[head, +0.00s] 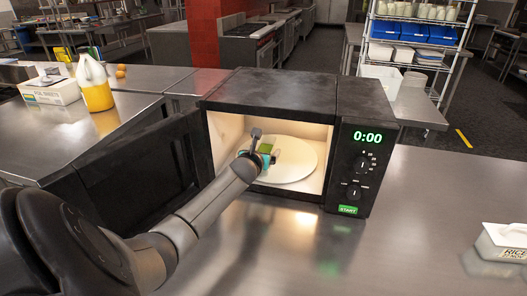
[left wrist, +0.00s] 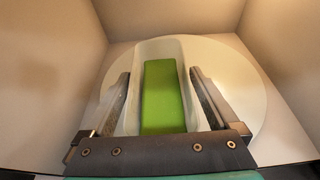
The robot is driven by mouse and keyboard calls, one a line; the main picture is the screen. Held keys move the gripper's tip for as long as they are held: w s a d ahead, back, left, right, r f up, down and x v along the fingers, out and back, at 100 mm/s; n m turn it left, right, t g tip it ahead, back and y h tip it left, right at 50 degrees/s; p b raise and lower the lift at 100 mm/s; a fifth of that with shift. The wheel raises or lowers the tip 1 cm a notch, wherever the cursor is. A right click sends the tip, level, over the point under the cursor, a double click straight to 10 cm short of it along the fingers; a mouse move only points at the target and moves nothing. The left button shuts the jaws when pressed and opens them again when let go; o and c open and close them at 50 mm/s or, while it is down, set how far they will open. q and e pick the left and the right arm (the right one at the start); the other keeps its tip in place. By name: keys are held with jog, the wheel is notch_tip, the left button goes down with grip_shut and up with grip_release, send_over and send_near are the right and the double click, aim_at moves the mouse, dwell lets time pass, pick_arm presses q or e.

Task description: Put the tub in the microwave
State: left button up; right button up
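The tub (left wrist: 160,90) is white with a green top and lies inside the microwave (head: 270,92) on its round plate (head: 295,168). In the head view only a small green part of the tub (head: 267,148) shows past my gripper. My left gripper (head: 262,152) reaches into the microwave. In the left wrist view its fingers (left wrist: 161,72) are spread wide, one on each side of the tub, with narrow gaps that look clear. The microwave door (head: 140,170) is swung open to the left. My right gripper is not in view.
The microwave's control panel (head: 364,160) reads 0:00, with a green start button. A white container (head: 503,243) stands on the counter at right. A yellow jug (head: 95,85) and a white box (head: 48,90) stand at left. The counter in front is clear.

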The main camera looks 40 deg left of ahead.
pick_arm(q)
jog(key=shift+o, duration=0.2)
jog(key=shift+r, duration=0.1)
jog(key=shift+s+d+r+p, duration=0.2)
jog(key=shift+s+d+p, duration=0.1)
jog(key=shift+s, duration=0.2)
jog(key=p+v, duration=0.2)
jog(key=v, duration=0.8)
jog(key=shift+s+r+p, duration=0.2)
jog(key=shift+s+p, duration=0.15)
jog(key=shift+d, duration=0.1)
